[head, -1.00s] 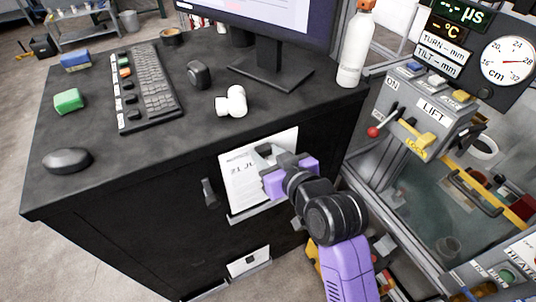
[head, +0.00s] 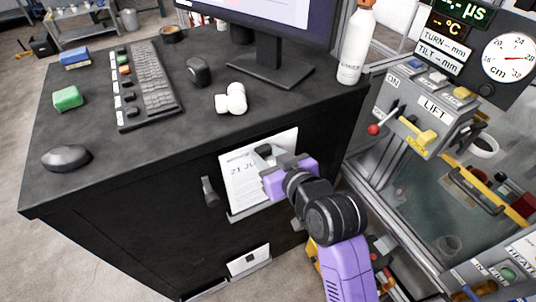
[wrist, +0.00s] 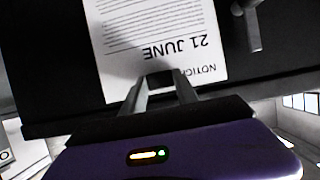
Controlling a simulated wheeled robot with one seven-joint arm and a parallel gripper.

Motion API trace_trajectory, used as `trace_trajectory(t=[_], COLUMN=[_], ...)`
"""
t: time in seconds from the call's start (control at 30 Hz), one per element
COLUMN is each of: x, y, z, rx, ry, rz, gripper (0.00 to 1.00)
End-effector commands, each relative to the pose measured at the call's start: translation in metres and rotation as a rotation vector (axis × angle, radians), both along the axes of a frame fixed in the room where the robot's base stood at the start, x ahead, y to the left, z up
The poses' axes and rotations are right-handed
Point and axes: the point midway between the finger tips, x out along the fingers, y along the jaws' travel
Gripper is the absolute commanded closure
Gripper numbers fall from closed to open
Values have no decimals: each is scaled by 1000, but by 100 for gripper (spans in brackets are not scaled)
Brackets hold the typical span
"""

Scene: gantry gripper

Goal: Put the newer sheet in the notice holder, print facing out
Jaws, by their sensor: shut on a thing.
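A white printed sheet (head: 243,184) is upright against the desk's black front, its print facing outward. It reads "21 JU…" in the head view; the wrist view shows the sheet (wrist: 150,25) upside down with "NOTICE" and "21 JUNE". Its lower edge is at the pale ledge of the notice holder (head: 250,213); I cannot tell whether it sits inside the ledge. My gripper (head: 265,153) is shut on the sheet at its top edge. The fingertips also show in the wrist view (wrist: 160,84). My gripper hides part of the sheet's right side.
A lower pale tray (head: 247,263) holds a white paper with a dark piece on it. A dark handle (head: 208,191) sticks out left of the sheet. The desktop above carries a keyboard (head: 146,85), a monitor and a white bottle (head: 355,48). A machine with levers stands right.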

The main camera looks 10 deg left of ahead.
Motion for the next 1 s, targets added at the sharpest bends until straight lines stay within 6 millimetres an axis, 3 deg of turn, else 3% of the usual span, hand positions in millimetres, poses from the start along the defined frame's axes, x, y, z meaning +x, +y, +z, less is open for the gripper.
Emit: trace_trajectory(t=[1.0], x=[0], y=[0], z=[-24], rx=[0], ry=[0], rz=[0], gripper=[100])
